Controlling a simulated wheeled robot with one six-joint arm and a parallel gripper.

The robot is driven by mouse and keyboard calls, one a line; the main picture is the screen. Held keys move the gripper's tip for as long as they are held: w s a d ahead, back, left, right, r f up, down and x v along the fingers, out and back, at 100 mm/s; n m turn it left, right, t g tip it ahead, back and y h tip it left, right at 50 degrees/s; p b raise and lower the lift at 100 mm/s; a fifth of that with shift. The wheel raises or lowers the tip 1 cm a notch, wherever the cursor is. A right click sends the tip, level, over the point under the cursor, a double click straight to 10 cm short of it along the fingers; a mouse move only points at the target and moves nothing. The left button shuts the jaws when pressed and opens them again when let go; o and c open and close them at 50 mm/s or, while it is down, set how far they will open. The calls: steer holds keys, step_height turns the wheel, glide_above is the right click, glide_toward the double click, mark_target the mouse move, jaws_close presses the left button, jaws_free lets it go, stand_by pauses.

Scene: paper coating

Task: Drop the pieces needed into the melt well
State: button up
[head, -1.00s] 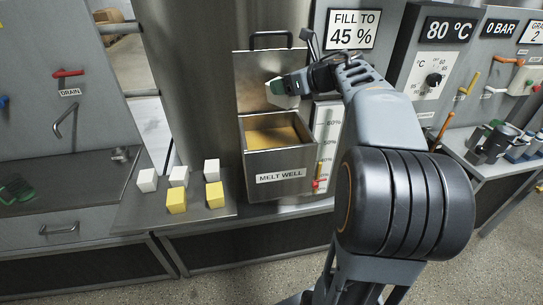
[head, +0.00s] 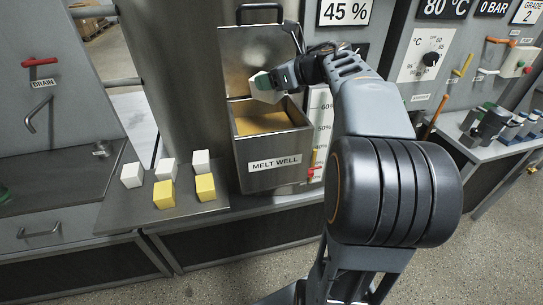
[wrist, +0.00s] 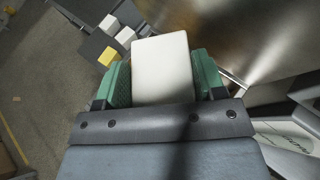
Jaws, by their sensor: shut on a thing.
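My gripper (head: 268,82) is shut on a white block (wrist: 163,68), with a green finger pad on each side of it in the wrist view. In the head view the held white block (head: 262,88) is above the back part of the melt well (head: 275,165). The well's lid (head: 245,60) stands open behind it, and yellowish material (head: 262,122) shows inside. On the steel shelf (head: 130,208) to the left stand white blocks (head: 132,175) at the back and two yellow blocks (head: 205,187) at the front.
A sign reading 45 % (head: 346,11) hangs above a percent scale (head: 320,115) beside the well. A red-handled valve (head: 312,172) sits low at the scale. A temperature panel (head: 425,55) and a bench with several containers (head: 490,125) are at the right.

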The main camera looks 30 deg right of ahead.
steer(key=shift+f, duration=0.4)
steer(key=o, duration=1.4)
steer(key=shift+o, duration=0.2)
steer(key=v, duration=1.4)
steer(key=shift+b, duration=0.4)
steer(key=shift+a, duration=0.1)
